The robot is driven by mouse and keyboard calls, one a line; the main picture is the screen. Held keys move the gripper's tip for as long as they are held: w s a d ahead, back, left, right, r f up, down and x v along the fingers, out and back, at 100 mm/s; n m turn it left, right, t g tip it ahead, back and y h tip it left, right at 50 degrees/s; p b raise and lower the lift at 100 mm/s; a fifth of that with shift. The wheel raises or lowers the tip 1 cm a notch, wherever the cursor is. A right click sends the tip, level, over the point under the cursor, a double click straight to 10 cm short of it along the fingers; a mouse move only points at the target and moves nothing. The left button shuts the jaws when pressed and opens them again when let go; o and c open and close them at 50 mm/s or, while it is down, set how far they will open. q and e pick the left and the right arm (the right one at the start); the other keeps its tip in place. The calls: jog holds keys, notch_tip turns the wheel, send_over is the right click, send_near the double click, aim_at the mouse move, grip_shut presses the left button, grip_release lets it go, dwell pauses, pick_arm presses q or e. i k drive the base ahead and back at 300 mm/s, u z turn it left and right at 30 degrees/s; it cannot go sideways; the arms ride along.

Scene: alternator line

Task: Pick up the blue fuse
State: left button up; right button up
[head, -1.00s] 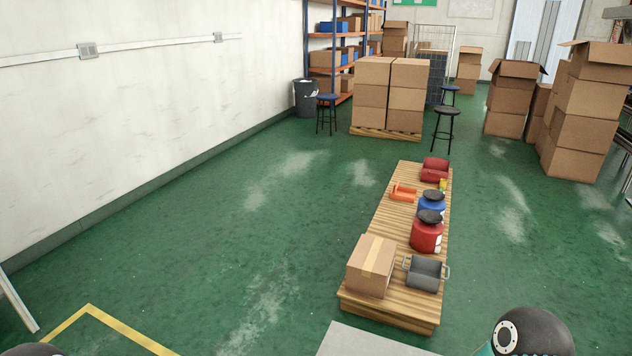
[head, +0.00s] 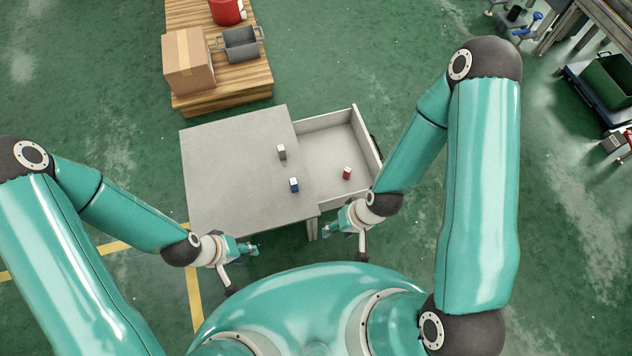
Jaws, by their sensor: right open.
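The blue fuse (head: 294,186) with a white top stands on the grey tabletop (head: 225,165), near its right front part. A grey fuse (head: 281,153) stands behind it on the same top. A red fuse (head: 347,174) is inside the open drawer (head: 328,147) on the right. My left gripper (head: 242,269) looks open, with its fingers spread, and is empty in front of the table's near edge. My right gripper (head: 346,242) is open and empty in front of the drawer's near side, to the right of and nearer than the blue fuse.
A wooden pallet (head: 235,95) behind the table bears a cardboard box (head: 188,62), a grey metal bin (head: 240,44) and a red container (head: 226,10). A workbench (head: 590,25) stands at the far right. Most of the tabletop is bare.

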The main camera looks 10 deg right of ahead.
aim_at(294, 184)
jog(key=z, duration=1.3)
jog(key=i, duration=0.1)
jog(key=u, duration=3.65)
jog(key=i, duration=0.4)
jog(key=z, duration=1.8)
